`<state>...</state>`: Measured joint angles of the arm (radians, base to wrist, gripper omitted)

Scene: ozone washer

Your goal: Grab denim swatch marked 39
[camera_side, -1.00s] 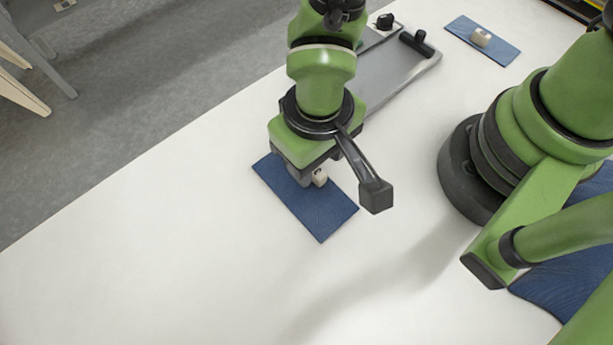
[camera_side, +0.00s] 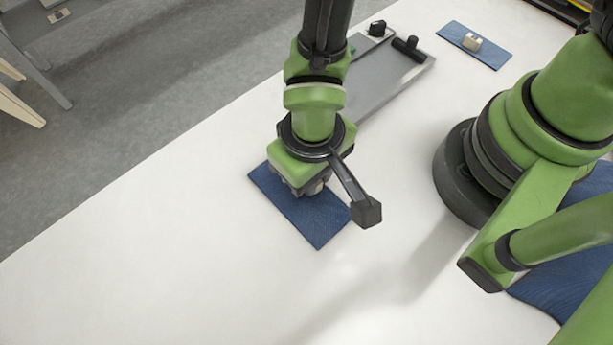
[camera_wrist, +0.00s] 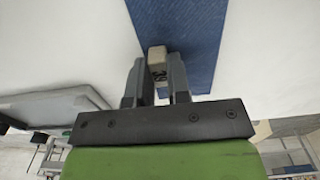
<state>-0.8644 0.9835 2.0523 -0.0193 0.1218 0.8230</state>
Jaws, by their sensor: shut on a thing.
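The denim swatch (camera_side: 300,214) is a blue rectangle lying on the white table in the side view, left of my arm's base. It also shows in the wrist view (camera_wrist: 200,40). A beige block marked 39 (camera_wrist: 157,58) sits on it at its edge in the wrist view. My gripper (camera_wrist: 157,80) is shut on this block, one finger on each side. In the side view my gripper (camera_side: 315,188) is down low over the swatch and hides most of the block.
A grey metal tray (camera_side: 385,85) with black handles lies behind my gripper. A second blue swatch (camera_side: 490,55) with a beige block (camera_side: 472,42) lies at the back right. More denim (camera_side: 565,275) lies by my base. The front left table is clear.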

